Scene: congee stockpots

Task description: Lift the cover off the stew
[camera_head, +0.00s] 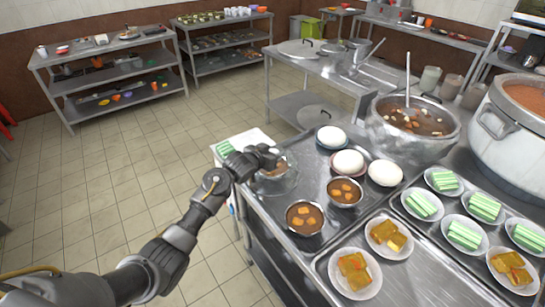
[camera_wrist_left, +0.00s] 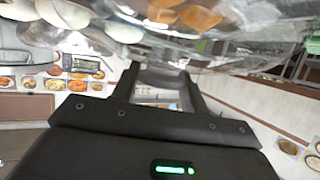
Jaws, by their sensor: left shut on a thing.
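My left gripper (camera_head: 268,157) is over the left edge of the metal counter, shut on a clear cover (camera_head: 281,186). In the left wrist view the gripper's fingers (camera_wrist_left: 165,82) reach up to the clear cover (camera_wrist_left: 215,58), which spans the top of the picture. Brown stew (camera_head: 274,171) shows below the gripper, partly hidden by it and seen through the cover. I cannot tell whether the cover touches the bowl or tray under it. Two uncovered stew bowls, the front one (camera_head: 305,217) and the back one (camera_head: 345,192), stand nearby. My right gripper is not in view.
White domed items (camera_head: 348,162) stand right of the cover. A large pot with a ladle (camera_head: 413,125) and a stockpot (camera_head: 515,130) are behind. Plates of green sticks (camera_head: 465,235) and golden food (camera_head: 353,274) fill the front right. The tiled floor at left is clear.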

